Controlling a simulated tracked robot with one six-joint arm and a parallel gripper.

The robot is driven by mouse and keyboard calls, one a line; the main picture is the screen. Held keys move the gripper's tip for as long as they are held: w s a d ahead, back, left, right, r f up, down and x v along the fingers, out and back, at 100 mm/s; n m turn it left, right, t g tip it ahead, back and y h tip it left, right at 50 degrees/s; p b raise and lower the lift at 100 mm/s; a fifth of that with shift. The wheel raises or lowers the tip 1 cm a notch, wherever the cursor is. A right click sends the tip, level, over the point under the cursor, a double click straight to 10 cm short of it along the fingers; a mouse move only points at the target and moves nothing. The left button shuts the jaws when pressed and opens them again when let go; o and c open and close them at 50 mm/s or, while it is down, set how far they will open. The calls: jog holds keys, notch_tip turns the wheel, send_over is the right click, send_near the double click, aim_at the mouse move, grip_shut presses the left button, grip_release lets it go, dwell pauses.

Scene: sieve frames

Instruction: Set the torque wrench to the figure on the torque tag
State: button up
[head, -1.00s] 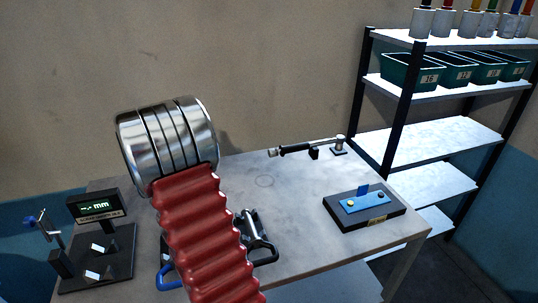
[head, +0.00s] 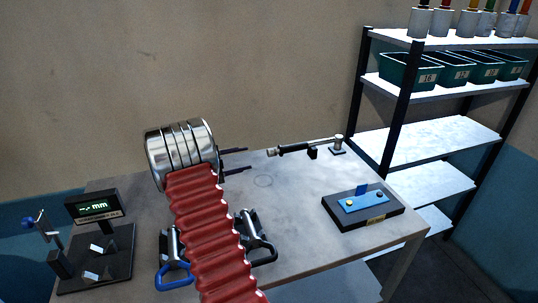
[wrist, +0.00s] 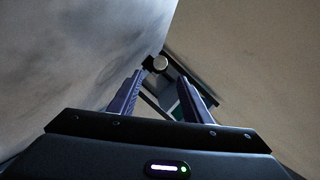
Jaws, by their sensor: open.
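The torque wrench (head: 296,148) lies along the back of the table, with a black handle and silver shaft, its right end at a small post stand (head: 337,145). My gripper (head: 246,160) is left of the handle end, its dark fingers apart and pointing right toward it, with a gap between. In the wrist view, the open fingers of my gripper (wrist: 160,88) frame a round silver end, seemingly the wrench's knob (wrist: 160,63), beyond the tips. Nothing is between the fingers. No torque tag can be made out, and the wrench's scale is too small to read.
A black base with a blue plate (head: 365,202) sits at the table's right. A caliper-like stand with a display (head: 93,205) is at the left. Two clamp-like tools (head: 257,240) lie near the front, partly behind my arm. A shelf with green bins (head: 410,72) stands right.

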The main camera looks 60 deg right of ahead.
aim_at(268, 154)
jog(key=x, duration=1.3)
jog(key=shift+d+f, duration=0.15)
jog(key=shift+d, duration=0.05)
jog(key=shift+a, duration=0.1)
jog(key=c, duration=1)
